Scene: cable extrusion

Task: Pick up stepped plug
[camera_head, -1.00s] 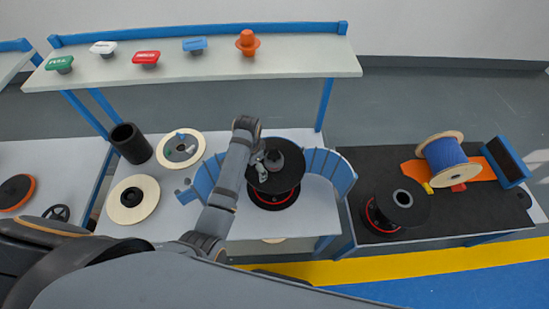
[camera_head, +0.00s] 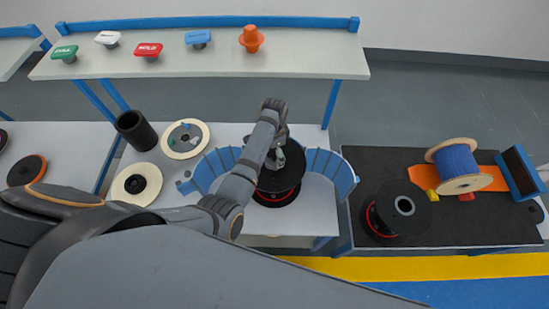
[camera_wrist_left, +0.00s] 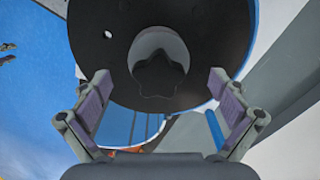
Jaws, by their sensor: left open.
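A dark plug with a star-shaped knob (camera_wrist_left: 158,74) sits in the hub of the black spool in the left wrist view. An orange plug with a stepped round shape (camera_head: 251,39) stands on the back shelf; I cannot tell which one is the stepped plug. The black spool (camera_head: 275,182) stands in the blue curved cradle; it also fills the upper left wrist view (camera_wrist_left: 220,30). My left gripper (camera_head: 276,160) is over the spool's hub, open. In the left wrist view its fingers (camera_wrist_left: 160,88) are either side of the knob, apart from it. The arm partly hides the spool.
Blue cradle walls (camera_head: 330,170) curve beside the spool. Cream discs (camera_head: 137,184) and a black cylinder (camera_head: 136,131) are at left. The right table holds another black spool (camera_head: 404,206) and a blue cable reel (camera_head: 455,161). Green, white, red and blue pieces line the shelf (camera_head: 300,64).

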